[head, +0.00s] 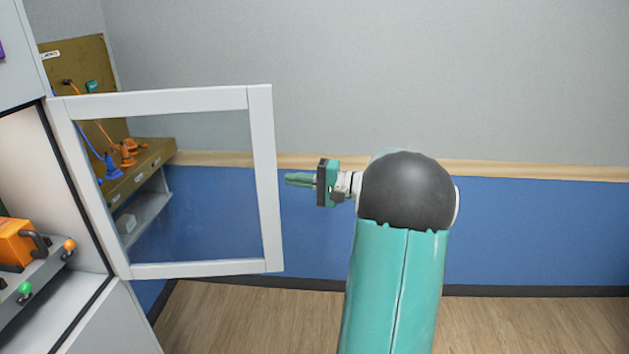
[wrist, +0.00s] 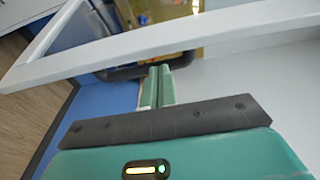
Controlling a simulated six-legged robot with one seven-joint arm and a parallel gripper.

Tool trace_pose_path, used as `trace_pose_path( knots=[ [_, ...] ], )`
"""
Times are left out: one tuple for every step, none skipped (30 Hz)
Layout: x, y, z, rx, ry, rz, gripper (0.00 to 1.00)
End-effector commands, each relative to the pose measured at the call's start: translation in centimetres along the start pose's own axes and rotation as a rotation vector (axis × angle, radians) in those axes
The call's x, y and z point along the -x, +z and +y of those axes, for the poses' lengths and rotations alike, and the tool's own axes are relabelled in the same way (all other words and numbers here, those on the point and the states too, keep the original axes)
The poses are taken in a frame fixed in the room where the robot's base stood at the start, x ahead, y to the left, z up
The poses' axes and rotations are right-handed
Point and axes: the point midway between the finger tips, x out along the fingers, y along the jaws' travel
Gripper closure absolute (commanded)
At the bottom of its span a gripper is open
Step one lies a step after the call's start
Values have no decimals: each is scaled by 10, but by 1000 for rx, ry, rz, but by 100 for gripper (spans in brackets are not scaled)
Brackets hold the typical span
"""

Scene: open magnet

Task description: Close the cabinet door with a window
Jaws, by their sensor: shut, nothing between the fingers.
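The cabinet door with a window (head: 262,180) stands wide open in the head view, a white frame around a clear pane. It is hinged at its left side on the white cabinet (head: 118,315). My gripper (head: 287,180) is shut and empty. In the head view its fingertips point left, just right of the door's free edge; whether they touch it I cannot tell. In the wrist view the closed green fingers (wrist: 157,85) point toward the white door frame (wrist: 150,42), which crosses the picture. A dark bar-shaped handle (wrist: 120,73) shows beside the fingertips.
Inside the open cabinet is an orange device (head: 15,243) on a grey panel with green and orange knobs. A brown pegboard bench (head: 140,165) with orange and blue tools stands behind the door. Wooden floor (head: 240,320) is free below the door.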

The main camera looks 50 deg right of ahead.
Motion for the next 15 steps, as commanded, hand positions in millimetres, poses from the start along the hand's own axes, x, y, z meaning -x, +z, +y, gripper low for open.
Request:
trace_pose_path(
  knots=[
    [-9, 1, 0, 0, 0, -4, 100],
    [-14, 0, 0, 0, 0, -3, 100],
    [-19, 0, 0, 0, 0, -2, 100],
    [-22, -1, 0, 0, 0, -2, 100],
    [-24, -1, 0, 0, 0, -1, 100],
    [-27, -2, 0, 0, 0, 0, 100],
    [-29, -2, 0, 0, 0, 1, 100],
    [-30, -2, 0, 0, 0, 2, 100],
    [-31, -3, 0, 0, 0, 2, 100],
    [-32, -3, 0, 0, 0, 2, 100],
    [-32, -3, 0, 0, 0, 2, 100],
    [-32, -4, 0, 0, 0, 3, 100],
    [-32, -4, 0, 0, 0, 3, 100],
    [-31, -4, 0, 0, 0, 3, 100],
    [-31, -5, 0, 0, 0, 4, 100]
  ],
)
